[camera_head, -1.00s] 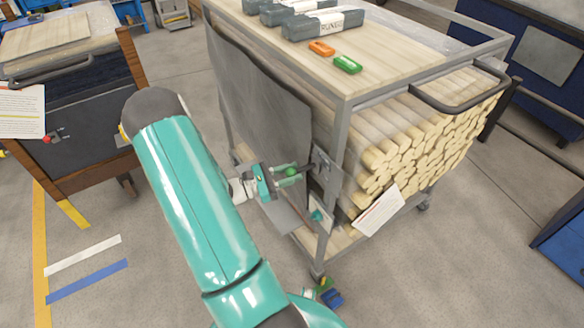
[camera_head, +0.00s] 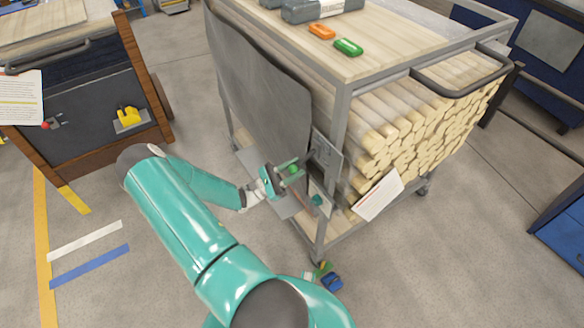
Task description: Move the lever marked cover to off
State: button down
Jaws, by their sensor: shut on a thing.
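My gripper (camera_head: 291,174) is shut on a green ball knob (camera_head: 293,169) at the near left corner of the wooden-topped cart. The knob is the handle of a lever; the fingers hide part of it and most of its rod. A grey metal plate (camera_head: 327,154) is fixed to the cart's corner post just right of the gripper. Below it is a second, paler plate with a teal knob (camera_head: 317,200), apart from the fingers. Any marking such as cover or off is too small to read.
The cart (camera_head: 341,110) carries many round wooden rods, with orange (camera_head: 321,31) and green (camera_head: 348,47) pieces on top. A white paper sheet (camera_head: 378,196) hangs at its side. Small coloured blocks (camera_head: 331,281) lie by its foot.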

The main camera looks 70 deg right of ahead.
jog(key=shift+s+f, duration=0.15)
jog(key=shift+f, duration=0.05)
dwell(0.3)
jog(key=c, duration=1.1)
grip_release()
jog(key=v, duration=1.3)
jog(key=shift+w+a+f, duration=0.15)
jog(key=shift+w+a, duration=0.05)
jog(key=shift+w, duration=0.1)
